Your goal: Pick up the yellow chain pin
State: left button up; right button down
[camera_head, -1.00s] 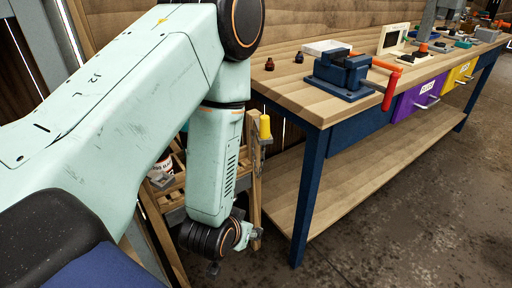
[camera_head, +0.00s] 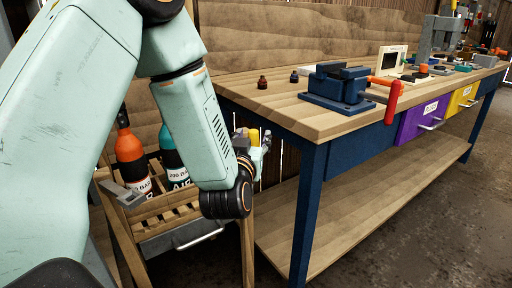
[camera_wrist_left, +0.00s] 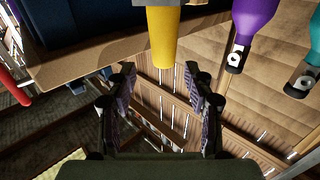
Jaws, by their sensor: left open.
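The yellow chain pin (camera_head: 254,136) shows as a small yellow end behind my left gripper (camera_head: 258,148) in the head view, beside the workbench's left end. In the left wrist view the pin (camera_wrist_left: 163,36) is a yellow cylinder at the top centre, its upper part cut off by the frame edge. My left gripper (camera_wrist_left: 160,82) is open and empty there. Its two fingers stand apart, with the pin's lower end just above the gap between the tips. I cannot tell whether they touch it. My right gripper is not in view.
A wooden rack holds an orange bottle (camera_head: 130,158) and a teal bottle (camera_head: 172,158), left of the workbench (camera_head: 280,112). A blue vise (camera_head: 338,88) stands on the bench. A purple bottle (camera_wrist_left: 252,22) shows right of the pin in the wrist view.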

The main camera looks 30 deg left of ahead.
aim_at(251, 136)
pick_arm(q)
jog(key=shift+w+a+f+b, duration=0.25)
jog(key=shift+w+a, duration=0.25)
jog(key=shift+w, duration=0.15)
jog(key=shift+w+a+f+b, duration=0.2)
jog(key=shift+w+a, duration=0.25)
jog(key=shift+w, duration=0.15)
jog(key=shift+w+a+r, duration=0.1)
jog(key=shift+w+a, duration=0.05)
jog(key=shift+w, duration=0.15)
jog(key=shift+w+d+r, duration=0.15)
jog(key=shift+w+d, duration=0.05)
jog(key=shift+w, duration=0.1)
jog(key=shift+a, duration=0.2)
jog(key=shift+c, duration=0.9)
jog(key=shift+d, duration=0.15)
jog(key=c, duration=0.5)
grip_shut()
